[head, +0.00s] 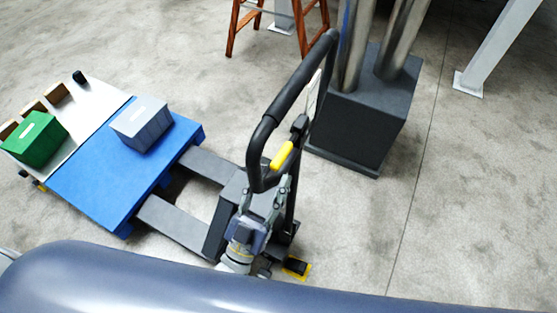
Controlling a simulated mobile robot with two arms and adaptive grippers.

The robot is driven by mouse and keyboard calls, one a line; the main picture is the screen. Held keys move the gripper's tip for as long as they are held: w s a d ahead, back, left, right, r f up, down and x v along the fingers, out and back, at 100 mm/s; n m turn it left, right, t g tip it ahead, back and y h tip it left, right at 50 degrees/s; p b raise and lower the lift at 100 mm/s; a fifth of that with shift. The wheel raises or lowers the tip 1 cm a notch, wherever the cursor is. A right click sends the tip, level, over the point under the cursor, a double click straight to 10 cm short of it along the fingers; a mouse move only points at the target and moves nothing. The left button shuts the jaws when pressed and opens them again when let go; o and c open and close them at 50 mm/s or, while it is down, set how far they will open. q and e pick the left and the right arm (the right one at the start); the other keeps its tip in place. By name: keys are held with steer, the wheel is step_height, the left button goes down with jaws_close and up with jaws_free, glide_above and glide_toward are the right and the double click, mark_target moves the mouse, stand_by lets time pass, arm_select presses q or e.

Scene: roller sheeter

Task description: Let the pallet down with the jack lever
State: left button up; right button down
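The pallet jack stands in the middle of the head view, with a black loop handle (292,95) on a dark mast. The yellow jack lever (282,155) sits inside the handle's lower part. Its grey forks (178,228) run left under the blue pallet (95,192). Whether the pallet touches the floor is hard to tell. My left gripper (264,192) is just below the handle's lower bend and the lever, fingers pointing up and spread apart. It appears empty; contact with the handle cannot be told. My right gripper is not in view.
A grey-blue bin (141,124) stands on the pallet. Beyond it, a green bin (36,139) and small brown boxes (56,92) rest on a pale surface (92,105). A dark machine base (362,125) stands close right of the handle.

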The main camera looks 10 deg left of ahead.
arm_select(q)
steer(key=v, duration=0.6)
steer(key=shift+s, duration=0.15)
